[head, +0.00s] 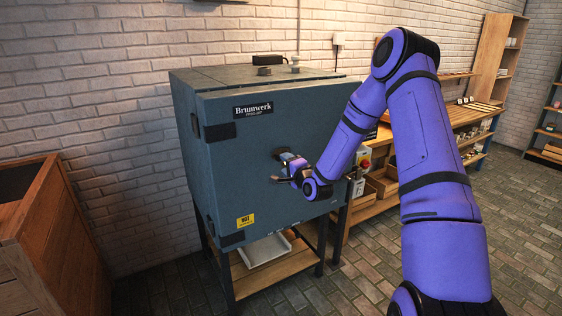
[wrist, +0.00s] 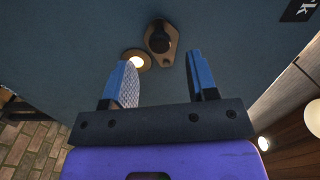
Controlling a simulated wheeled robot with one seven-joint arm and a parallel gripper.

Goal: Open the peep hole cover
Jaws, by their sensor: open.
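The blue-grey kiln (head: 262,133) stands against the brick wall with its front facing me. In the wrist view, the peep hole (wrist: 136,61) is a bright, glowing spot inside a brown ring. The peep hole cover (wrist: 165,56) is a brown plate with a dark round knob, just right of and above the glowing hole, which shows uncovered. My gripper (wrist: 159,72) is open, one finger on each side below the hole and cover, with nothing between the fingers. In the head view my gripper (head: 290,170) is at the kiln front and hides the peep hole.
A wooden crate (head: 50,225) stands at the left. A wooden workbench (head: 455,118) with shelves runs along the wall at the right. A white tray (head: 267,250) lies on the shelf under the kiln. The brick floor in front is clear.

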